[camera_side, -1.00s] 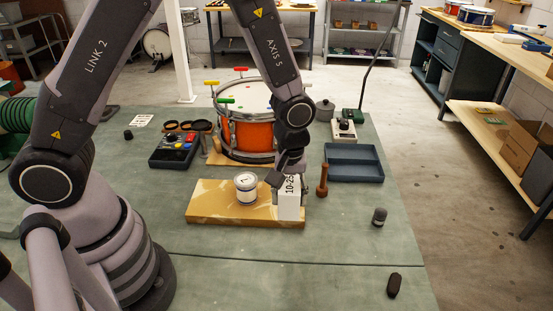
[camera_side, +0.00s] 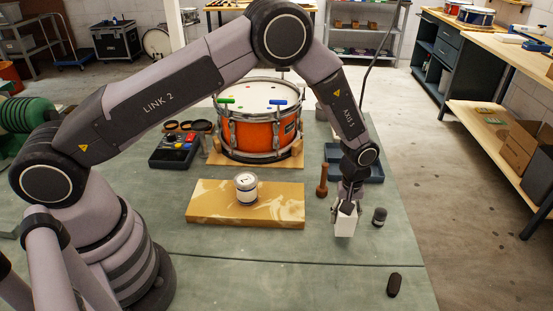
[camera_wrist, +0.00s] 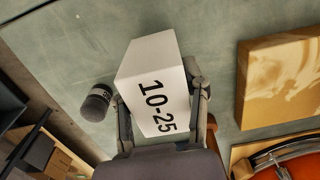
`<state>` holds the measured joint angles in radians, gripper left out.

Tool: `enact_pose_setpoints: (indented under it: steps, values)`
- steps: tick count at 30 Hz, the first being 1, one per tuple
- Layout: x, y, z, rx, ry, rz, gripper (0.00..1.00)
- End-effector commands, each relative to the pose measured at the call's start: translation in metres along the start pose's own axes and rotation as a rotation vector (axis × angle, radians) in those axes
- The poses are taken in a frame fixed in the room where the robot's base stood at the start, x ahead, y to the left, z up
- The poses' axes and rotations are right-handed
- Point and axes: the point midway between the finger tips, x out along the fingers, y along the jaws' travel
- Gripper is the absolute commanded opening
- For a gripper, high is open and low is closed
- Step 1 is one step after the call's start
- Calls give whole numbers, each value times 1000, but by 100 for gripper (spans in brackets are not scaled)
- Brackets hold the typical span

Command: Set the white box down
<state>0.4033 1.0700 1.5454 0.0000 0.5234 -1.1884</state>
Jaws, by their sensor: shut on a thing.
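The white box (camera_side: 344,226) is in the jaws of my gripper (camera_side: 347,206), at the right part of the green bench mat in the side view. In the wrist view the box (camera_wrist: 155,85) shows the print "10-25", with a finger of my gripper (camera_wrist: 160,110) on either side of it. My gripper is shut on the box. I cannot tell whether the underside of the box touches the mat.
A dark microphone-like cylinder (camera_side: 379,216) stands close right of the box. A wooden peg (camera_side: 322,180), a blue tray (camera_side: 372,172) and an orange drum (camera_side: 258,135) are behind. A tan board (camera_side: 215,207) with a small can (camera_side: 246,188) is left. The mat in front is mostly clear, with a dark oval item (camera_side: 394,284).

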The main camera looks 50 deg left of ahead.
Motion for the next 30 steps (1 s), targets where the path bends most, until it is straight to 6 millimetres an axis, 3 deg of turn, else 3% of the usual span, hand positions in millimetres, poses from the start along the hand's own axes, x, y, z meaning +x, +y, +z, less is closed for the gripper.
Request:
enact_pose_setpoints:
  steps: [4, 15, 16, 18, 22, 30]
  values:
    - [22, -1, 0, 0, -1, -2, 5]
    - [27, -1, 0, 0, 0, -1, 5]
    - [27, -1, 0, 0, 0, -1, 47]
    - [26, -1, 0, 0, 0, -1, 57]
    - [26, -1, 0, 0, 0, -1, 71]
    - [26, -1, 0, 0, 0, 0, 71]
